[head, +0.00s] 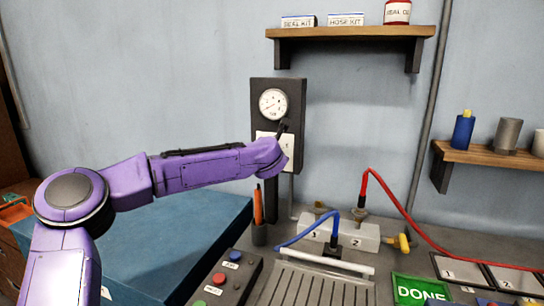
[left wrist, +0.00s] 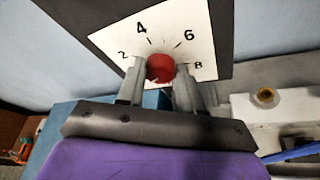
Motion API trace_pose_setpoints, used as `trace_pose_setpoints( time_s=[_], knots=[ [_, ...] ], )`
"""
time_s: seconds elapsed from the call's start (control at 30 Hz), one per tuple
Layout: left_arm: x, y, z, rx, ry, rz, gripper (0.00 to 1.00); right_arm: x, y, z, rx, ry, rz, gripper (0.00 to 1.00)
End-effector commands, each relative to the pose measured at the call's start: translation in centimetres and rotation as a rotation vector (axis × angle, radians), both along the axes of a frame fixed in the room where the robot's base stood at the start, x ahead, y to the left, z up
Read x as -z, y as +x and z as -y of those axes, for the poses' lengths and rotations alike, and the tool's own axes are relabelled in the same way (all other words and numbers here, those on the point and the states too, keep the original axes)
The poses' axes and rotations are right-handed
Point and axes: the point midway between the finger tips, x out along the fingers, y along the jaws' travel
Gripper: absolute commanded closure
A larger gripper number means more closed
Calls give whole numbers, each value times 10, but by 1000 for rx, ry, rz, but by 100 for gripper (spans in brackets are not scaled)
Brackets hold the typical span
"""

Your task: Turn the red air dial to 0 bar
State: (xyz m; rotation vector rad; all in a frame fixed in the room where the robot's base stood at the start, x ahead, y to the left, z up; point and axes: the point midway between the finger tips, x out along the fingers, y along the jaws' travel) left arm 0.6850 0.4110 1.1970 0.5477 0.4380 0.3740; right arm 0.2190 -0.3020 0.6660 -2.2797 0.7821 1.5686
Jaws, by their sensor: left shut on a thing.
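The red air dial (left wrist: 160,68) sits on a white scale plate (left wrist: 112,37) whose numbers 2, 4, 6 and 8 show in the left wrist view. My left gripper (left wrist: 161,72) is shut on the dial, one grey finger on each side. No pointer on the dial can be made out, and the 0 mark is not visible. In the head view my left gripper (head: 284,127) is at the dark wall panel (head: 258,90), and the dial is hidden behind my arm. A round white gauge (head: 272,103) is above it; its reading is too small to tell. My right gripper is not in view.
A blue-topped chest (head: 165,240) lies beneath my arm.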

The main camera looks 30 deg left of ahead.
Motion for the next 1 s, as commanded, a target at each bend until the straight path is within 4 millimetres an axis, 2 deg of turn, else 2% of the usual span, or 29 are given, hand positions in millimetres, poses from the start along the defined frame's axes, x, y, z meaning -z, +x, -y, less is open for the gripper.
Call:
trace_pose_setpoints(
  time_s=[0.63, 0.67, 0.7, 0.73, 1.0],
  knots=[
    [1, 0, 0, -2, -48, 8, 95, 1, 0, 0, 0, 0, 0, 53],
    [1, 0, 0, -2, -48, 8, 55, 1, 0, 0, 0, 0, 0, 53],
    [1, 0, 0, -2, -48, 8, 42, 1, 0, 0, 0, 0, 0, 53],
    [1, 0, 0, -1, -47, 9, 39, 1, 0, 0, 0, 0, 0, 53],
    [0, -1, 0, 0, -46, 10, 39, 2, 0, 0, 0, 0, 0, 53]
  ],
)
